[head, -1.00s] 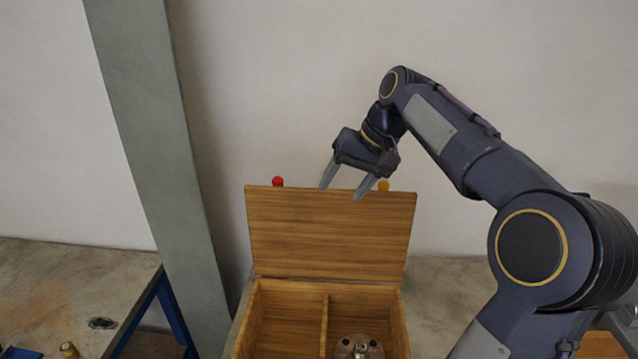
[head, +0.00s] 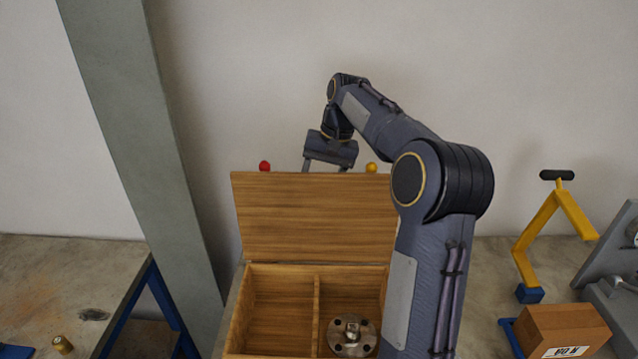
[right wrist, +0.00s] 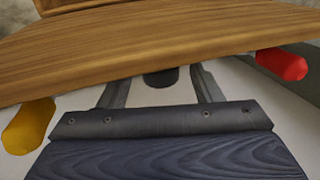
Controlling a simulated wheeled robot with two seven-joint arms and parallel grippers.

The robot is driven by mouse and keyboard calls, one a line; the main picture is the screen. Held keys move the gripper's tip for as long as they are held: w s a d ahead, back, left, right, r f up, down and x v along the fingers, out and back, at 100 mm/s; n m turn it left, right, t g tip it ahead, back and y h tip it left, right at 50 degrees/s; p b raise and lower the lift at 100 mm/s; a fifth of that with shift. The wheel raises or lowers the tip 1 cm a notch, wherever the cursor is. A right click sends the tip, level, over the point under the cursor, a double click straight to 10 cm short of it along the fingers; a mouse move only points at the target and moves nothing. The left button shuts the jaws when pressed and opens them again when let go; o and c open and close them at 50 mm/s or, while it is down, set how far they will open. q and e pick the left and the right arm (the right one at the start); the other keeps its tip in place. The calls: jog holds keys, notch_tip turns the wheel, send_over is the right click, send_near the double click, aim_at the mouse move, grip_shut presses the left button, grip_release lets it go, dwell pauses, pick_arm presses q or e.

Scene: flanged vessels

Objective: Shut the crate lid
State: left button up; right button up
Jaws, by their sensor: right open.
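The wooden crate (head: 241,318) stands on the bench with its lid (head: 310,220) raised upright at the back. The crate has two compartments; a round metal flanged part (head: 351,336) lies in the right one, and the left one looks empty. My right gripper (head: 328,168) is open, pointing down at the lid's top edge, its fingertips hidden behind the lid. In the right wrist view the lid (right wrist: 150,50) crosses in front of the open fingers (right wrist: 160,90), with nothing held between them. I cannot tell whether they touch it. My left gripper is not in view.
A red knob (head: 265,166) and a yellow knob (head: 371,168) show just above the lid's top edge. A grey post (head: 150,170) rises left of the crate. A yellow stand (head: 540,225) and a cardboard box (head: 560,332) are at the right.

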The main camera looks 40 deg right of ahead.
jog(key=shift+w+a+f, duration=0.1)
jog(key=shift+a+f, duration=0.05)
jog(key=shift+f, duration=0.55)
grip_shut()
